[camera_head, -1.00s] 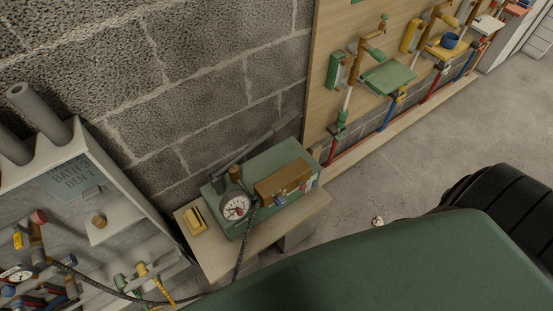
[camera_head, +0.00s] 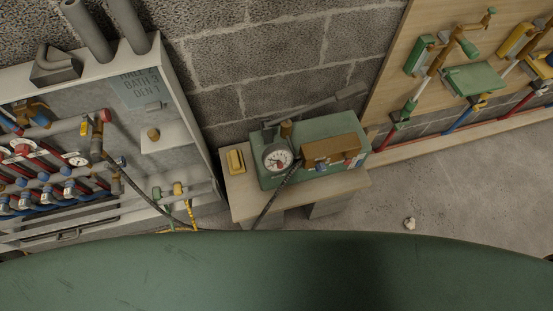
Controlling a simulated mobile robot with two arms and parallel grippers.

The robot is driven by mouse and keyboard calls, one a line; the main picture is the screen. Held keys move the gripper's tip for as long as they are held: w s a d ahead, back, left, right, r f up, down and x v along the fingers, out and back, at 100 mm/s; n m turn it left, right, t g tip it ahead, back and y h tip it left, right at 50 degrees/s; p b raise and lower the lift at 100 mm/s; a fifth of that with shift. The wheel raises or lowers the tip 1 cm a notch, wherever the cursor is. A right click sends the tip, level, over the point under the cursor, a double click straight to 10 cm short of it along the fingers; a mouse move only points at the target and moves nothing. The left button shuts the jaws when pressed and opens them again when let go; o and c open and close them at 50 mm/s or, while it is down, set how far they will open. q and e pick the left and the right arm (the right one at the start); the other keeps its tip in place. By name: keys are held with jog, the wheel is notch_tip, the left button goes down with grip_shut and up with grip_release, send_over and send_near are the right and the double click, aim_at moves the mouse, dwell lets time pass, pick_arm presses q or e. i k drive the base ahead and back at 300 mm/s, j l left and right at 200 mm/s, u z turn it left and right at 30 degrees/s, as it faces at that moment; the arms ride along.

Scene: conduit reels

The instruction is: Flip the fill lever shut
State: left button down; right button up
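No gripper of mine shows in the view. A pipe manifold in an open grey cabinet (camera_head: 184,98) stands at the left, with red and blue pipes and several valves. A small yellow handle (camera_head: 84,126) sits at the manifold's upper right end. Lower down, a green valve (camera_head: 157,193) and a yellow valve (camera_head: 178,189) stand side by side. I cannot tell which of these is the fill lever, or whether it is open or shut. A dark hose (camera_head: 276,197) runs from the manifold to a green test pump (camera_head: 330,138) with a round gauge (camera_head: 277,157).
The pump stands on a small wooden-topped bench (camera_head: 243,200) beside a yellow block (camera_head: 236,161). A wooden board (camera_head: 408,98) with pipes and taps is on the right. Grey floor (camera_head: 465,180) is open at the right, with a small pale scrap (camera_head: 409,223) on it.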

aim_at(85, 126)
jog(key=u, duration=2.05)
